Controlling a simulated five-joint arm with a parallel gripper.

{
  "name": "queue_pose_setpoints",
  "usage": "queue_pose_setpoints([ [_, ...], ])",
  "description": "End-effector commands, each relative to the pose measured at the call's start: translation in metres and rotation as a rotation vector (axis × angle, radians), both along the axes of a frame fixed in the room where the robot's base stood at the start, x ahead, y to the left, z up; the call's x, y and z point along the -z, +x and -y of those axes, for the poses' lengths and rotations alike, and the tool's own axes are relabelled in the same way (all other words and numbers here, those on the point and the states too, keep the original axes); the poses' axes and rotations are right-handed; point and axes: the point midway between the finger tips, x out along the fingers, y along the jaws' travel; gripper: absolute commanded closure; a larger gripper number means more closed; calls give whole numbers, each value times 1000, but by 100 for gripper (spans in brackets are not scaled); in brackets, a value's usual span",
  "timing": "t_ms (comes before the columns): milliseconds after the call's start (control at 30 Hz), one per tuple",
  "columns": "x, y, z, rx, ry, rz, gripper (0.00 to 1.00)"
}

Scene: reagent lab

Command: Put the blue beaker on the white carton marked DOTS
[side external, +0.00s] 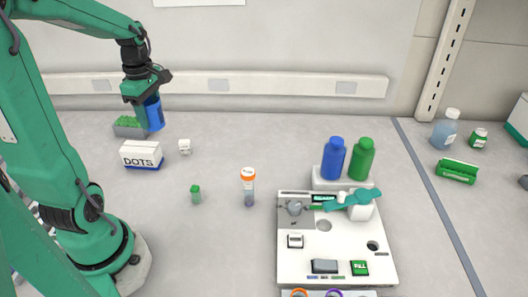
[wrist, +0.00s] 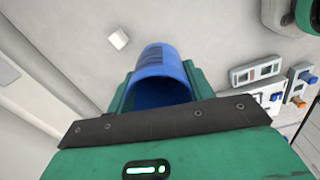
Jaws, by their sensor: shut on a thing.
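The blue beaker (side external: 154,114) is held by my gripper (side external: 148,97) in the air at the upper left of the side external view. In the wrist view the beaker (wrist: 162,64) sits between the green jaws, its round opening toward the camera. My gripper is shut on it. The white carton marked DOTS (side external: 141,150), with a blue lower edge, stands on the bench below the beaker and slightly to its left in the side external view. Its top looks bare. I cannot make out the carton in the wrist view.
A grey rack with green tops (side external: 130,127) stands behind the carton. A small white cube (side external: 185,146) is to its right, also in the wrist view (wrist: 119,39).

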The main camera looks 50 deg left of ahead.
Motion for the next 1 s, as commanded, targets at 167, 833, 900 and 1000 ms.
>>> queue_pose_setpoints([
  [167, 17, -12, -25, -4, -1, -4, 70],
  [833, 56, -36, -86, 2, 4, -3, 70],
  [900, 57, -36, -86, 2, 3, -3, 70],
  [1000, 62, -36, -86, 2, 3, -3, 70],
])
